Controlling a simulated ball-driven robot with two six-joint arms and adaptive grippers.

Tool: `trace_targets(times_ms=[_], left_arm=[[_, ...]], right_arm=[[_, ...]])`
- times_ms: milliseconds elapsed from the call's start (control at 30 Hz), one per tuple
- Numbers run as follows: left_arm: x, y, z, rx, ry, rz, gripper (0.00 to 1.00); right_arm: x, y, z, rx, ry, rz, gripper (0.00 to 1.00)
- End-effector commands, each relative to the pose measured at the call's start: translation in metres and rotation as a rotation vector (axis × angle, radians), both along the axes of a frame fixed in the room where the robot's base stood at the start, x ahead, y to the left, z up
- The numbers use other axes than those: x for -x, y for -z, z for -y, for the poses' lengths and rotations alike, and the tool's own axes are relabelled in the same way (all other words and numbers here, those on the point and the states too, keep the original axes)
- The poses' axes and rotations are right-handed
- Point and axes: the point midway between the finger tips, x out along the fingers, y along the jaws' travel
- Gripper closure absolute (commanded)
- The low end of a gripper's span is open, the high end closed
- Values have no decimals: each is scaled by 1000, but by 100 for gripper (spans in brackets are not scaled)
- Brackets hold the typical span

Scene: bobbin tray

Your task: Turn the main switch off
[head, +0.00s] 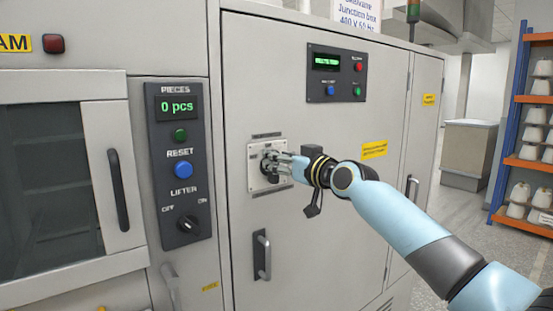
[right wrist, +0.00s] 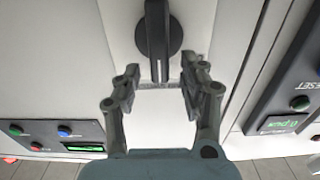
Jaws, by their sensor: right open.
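The main switch is a black rotary knob on a pale square plate (head: 256,182) on the grey cabinet door. In the head view my right gripper covers most of the knob. In the right wrist view the knob (right wrist: 161,28) shows at the top, with its bar handle and white line upright in the picture. My right gripper (head: 274,163) is open in front of the plate. In the right wrist view its fingertips (right wrist: 160,73) are on either side of the handle's lower end, with gaps visible. Contact cannot be told. My left gripper is not in view.
Left of the switch is a dark panel (head: 163,135) with a counter, buttons and a lifter knob (head: 188,224). Above is a display panel (head: 336,73). A door handle (head: 262,255) stands out below the switch. Shelves of bobbins (head: 520,155) are at the far right.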

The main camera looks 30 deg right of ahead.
Motion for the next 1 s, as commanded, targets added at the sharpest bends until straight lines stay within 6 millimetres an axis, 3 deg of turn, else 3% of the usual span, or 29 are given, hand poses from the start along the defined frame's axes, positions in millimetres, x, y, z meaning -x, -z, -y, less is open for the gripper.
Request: trace_targets(times_ms=[133,433,767,1000], left_arm=[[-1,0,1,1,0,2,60],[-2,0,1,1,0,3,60],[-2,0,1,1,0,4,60],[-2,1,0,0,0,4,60]], right_arm=[[-12,0,-2,-2,0,0,58],[-14,0,-2,1,0,-1,58],[-14,0,-2,1,0,-1,100],[-14,1,-2,6,0,1,100]])
